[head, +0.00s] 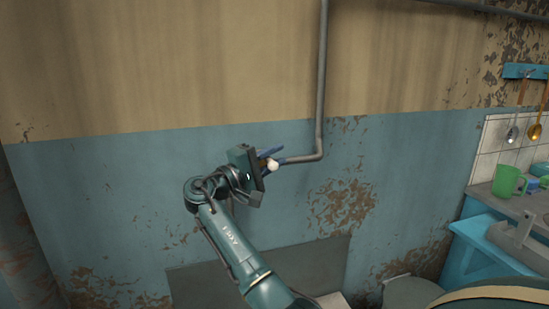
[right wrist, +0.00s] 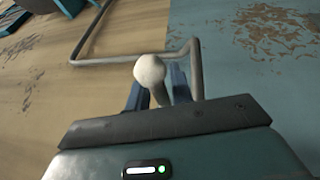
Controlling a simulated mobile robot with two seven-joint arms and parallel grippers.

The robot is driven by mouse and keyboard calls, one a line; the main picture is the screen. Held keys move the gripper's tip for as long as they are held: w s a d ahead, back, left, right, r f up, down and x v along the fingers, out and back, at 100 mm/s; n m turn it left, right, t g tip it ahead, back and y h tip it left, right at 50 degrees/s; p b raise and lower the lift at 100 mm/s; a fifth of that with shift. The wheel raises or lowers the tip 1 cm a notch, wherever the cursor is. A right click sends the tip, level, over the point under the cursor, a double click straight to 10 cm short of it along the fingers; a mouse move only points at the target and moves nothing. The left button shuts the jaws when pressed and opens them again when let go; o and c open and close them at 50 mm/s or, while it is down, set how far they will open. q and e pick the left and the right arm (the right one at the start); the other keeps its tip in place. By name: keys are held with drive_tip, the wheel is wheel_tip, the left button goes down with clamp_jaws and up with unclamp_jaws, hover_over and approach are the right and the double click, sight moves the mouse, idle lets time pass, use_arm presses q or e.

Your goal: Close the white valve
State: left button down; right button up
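The white valve knob (head: 272,165) is a small round ball on a short grey stem, at the end of the grey wall pipe (head: 320,100). In the right wrist view the white knob (right wrist: 149,70) sits in front of my fingers, with its grey stem (right wrist: 158,96) running down between them. My right gripper (head: 279,155) is at the valve, its two blue fingers spread apart. In the right wrist view the fingers of my right gripper (right wrist: 158,88) stand on either side of the stem; whether they touch it I cannot tell. My left gripper is not in view.
The wall (head: 130,180) behind is beige above and peeling blue below. At the right, a counter holds a green mug (head: 508,181), and ladles hang from a blue rack (head: 525,71). A grey panel (head: 310,262) is low on the wall behind my arm.

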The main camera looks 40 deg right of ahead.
drive_tip(key=a+f+b, duration=0.2)
drive_tip(key=a, duration=1.1)
drive_tip(key=shift+f, duration=0.15)
